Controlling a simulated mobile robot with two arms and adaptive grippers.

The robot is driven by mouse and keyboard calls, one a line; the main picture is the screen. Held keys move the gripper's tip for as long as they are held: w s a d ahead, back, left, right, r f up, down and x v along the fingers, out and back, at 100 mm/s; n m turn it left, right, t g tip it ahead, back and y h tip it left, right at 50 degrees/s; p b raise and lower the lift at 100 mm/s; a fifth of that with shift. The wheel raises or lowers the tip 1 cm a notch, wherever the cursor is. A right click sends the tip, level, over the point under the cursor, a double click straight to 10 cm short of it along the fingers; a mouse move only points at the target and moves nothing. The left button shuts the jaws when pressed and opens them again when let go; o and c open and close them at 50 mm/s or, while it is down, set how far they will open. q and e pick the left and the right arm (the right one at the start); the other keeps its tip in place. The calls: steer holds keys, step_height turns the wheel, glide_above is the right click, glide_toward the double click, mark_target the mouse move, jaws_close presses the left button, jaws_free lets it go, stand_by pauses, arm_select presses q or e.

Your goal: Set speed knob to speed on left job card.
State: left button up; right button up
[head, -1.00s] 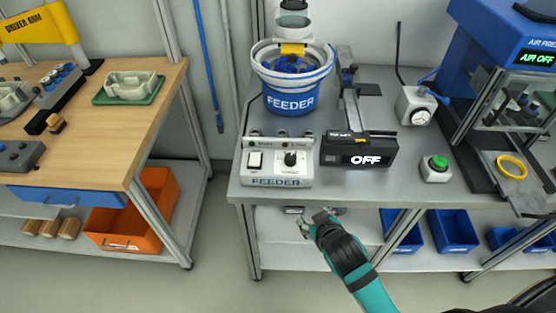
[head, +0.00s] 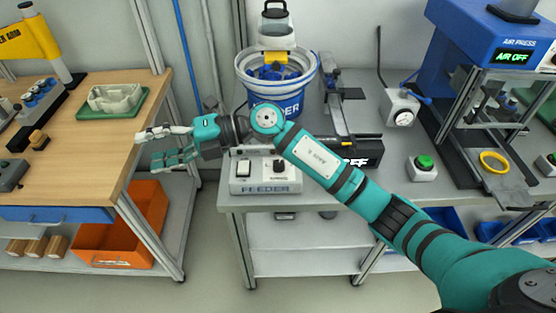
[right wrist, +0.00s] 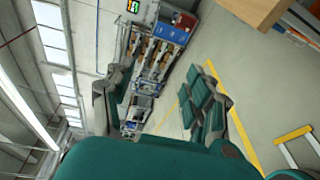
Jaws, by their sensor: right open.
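The speed knob (head: 279,167) is a dark round knob on the light grey feeder control box (head: 265,186), at the table's front left edge. My right gripper (head: 150,148) is open and empty in the head view. It points left, beyond the box, in front of the wooden bench. My right forearm crosses in front of the box's top and part of the display. The open fingers also show in the right wrist view (right wrist: 165,65). The knob's pointer is too small to read, and I cannot make out a job card. My left gripper is not in view.
The blue-and-white feeder bowl (head: 280,75) stands behind the box. A black display (head: 362,154), partly covered, stands to its right, then a green button (head: 425,163) and the air press (head: 495,38). The wooden bench (head: 95,120) is at the left, across a floor gap.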

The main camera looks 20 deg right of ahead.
steer(key=w+d+f+n+g+h, duration=0.2)
steer(key=d+f+h, duration=0.3)
steer(key=h, duration=0.2)
steer(key=m+h, duration=0.3)
steer(key=h, duration=0.8)
glide_toward(278, 162)
steer(key=shift+t, duration=0.4)
steer(key=f+p, duration=0.1)
steer(key=f, duration=0.2)
steer(key=f+p, duration=0.1)
steer(key=f, duration=0.2)
steer(key=d+f+p, duration=0.1)
steer(key=f, duration=0.2)
steer(key=shift+s+f, duration=0.15)
steer(key=shift+s, duration=0.25)
steer(key=shift+c, duration=0.2)
jaws_close()
